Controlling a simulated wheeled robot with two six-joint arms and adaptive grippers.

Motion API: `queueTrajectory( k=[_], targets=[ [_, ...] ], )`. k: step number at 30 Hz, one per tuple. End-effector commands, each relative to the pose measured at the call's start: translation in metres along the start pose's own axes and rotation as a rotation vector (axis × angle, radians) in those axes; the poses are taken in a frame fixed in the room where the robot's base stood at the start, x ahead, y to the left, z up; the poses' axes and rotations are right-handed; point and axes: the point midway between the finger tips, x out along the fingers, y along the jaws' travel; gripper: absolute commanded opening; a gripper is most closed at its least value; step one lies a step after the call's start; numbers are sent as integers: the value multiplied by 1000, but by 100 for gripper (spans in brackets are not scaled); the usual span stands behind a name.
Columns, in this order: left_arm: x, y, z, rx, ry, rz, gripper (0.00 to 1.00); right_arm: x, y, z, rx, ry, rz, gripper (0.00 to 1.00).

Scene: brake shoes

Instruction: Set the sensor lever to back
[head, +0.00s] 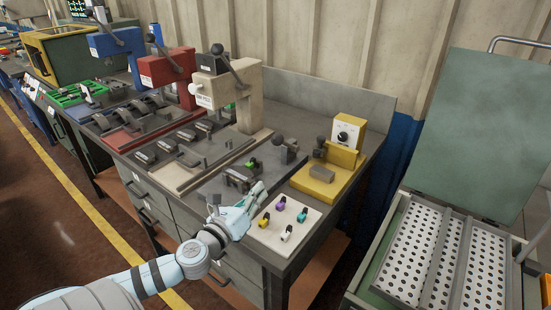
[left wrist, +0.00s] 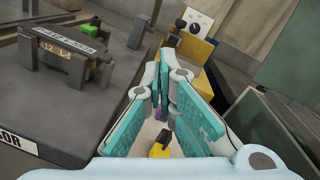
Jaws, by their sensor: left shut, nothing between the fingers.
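A dark fixture plate (head: 215,190) near the bench's front corner carries a grey block with a green piece (head: 250,163) and a grey clamp-like part (head: 285,150) with dark ends. In the left wrist view the plate (left wrist: 70,135) bears a partly cut-off label ending in "OR". The grey block (left wrist: 65,50) and green piece (left wrist: 92,27) sit on it. I cannot tell for sure which part is the sensor lever. My left gripper (head: 260,189) is shut and empty, between the plate and the white card; its tips (left wrist: 165,58) point toward the yellow fixture. My right gripper is not in view.
A white card (head: 270,238) with several small coloured clips lies right of my left gripper. A yellow fixture (head: 325,182) with a dial box (head: 348,132) stands behind it. Beige (head: 245,90), red (head: 165,65) and blue (head: 115,42) presses line the bench. A perforated tray (head: 450,212) stands right.

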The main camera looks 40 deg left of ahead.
Motion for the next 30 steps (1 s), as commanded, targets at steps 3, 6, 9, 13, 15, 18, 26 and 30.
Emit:
queueTrajectory(
  k=[3,6,9,13,15,18,26,30],
  targets=[
    [12,0,1,-4,-2,2,0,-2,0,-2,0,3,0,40],
    [29,-2,2,-8,-4,-1,0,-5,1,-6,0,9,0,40],
    [51,-3,3,-11,-4,-2,0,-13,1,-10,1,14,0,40],
    [80,-4,4,-9,-3,-3,0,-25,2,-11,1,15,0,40],
    [95,-4,5,-10,-1,-1,0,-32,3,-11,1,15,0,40],
    [104,-5,18,-3,0,-5,0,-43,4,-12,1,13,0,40],
    [109,-3,38,-3,2,-5,0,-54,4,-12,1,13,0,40],
    [109,-3,38,-3,2,-5,0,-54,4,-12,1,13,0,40]
  ],
)
